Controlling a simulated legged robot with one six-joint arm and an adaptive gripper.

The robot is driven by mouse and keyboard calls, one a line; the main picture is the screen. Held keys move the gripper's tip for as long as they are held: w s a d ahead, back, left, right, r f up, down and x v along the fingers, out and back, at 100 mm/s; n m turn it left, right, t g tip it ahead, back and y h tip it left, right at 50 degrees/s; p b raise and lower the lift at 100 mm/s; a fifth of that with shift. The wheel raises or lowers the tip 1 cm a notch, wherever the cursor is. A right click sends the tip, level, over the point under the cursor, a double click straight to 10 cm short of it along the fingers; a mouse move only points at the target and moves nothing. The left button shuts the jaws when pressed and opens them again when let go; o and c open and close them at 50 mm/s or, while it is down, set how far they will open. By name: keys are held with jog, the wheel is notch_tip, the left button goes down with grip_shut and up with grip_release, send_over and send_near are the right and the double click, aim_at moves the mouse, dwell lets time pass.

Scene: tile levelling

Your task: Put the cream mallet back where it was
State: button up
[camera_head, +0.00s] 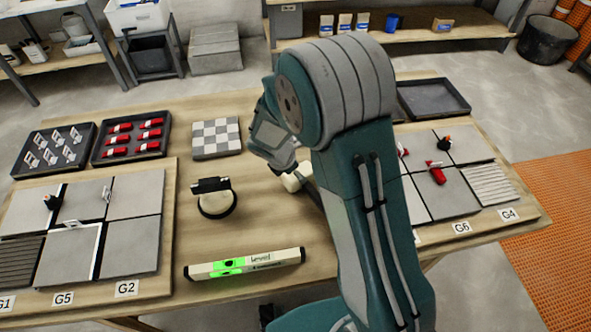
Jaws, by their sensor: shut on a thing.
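The cream mallet (296,178) shows beside my arm at the middle of the workbench, with its cream head partly covered. Part of it is hidden behind my arm. My gripper (288,165) points down at the mallet and is shut on it. The fingertips are mostly hidden, so I cannot tell whether the mallet touches the bench or which part of it is gripped.
A spirit level (245,263) lies at the front. A black-handled round tool (215,198) stands left of the mallet. A checkered tile board (216,138) and trays of red wedges (131,137) and clips (54,148) lie behind. Tiled panels flank the bench, which has bare wood between.

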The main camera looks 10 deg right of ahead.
jog(key=o, duration=1.2)
jog(key=shift+f, duration=0.1)
jog(key=v, duration=1.2)
jog(key=shift+a, duration=0.1)
jog(key=s+d+r+m+t+y, duration=0.1)
jog(key=s+d+r+m, duration=0.2)
jog(key=s+r+m, duration=0.2)
jog(key=s+d+r+m+t+y, duration=0.1)
jog(key=s+d+r+m+y, duration=0.1)
jog(key=s+r+m, duration=0.3)
jog(key=s+d+r+m+t+y, duration=0.1)
jog(key=s+d+r+m, duration=0.3)
jog(key=s+m, duration=0.7)
jog(key=shift+s+d+r+m+t, duration=0.1)
jog(key=shift+r+m+t, duration=0.1)
jog(key=shift+r+m, duration=0.25)
jog(key=shift+d+r+m+t, duration=0.15)
jog(key=shift+r+m+t, duration=0.05)
jog(key=shift+r+m, duration=0.2)
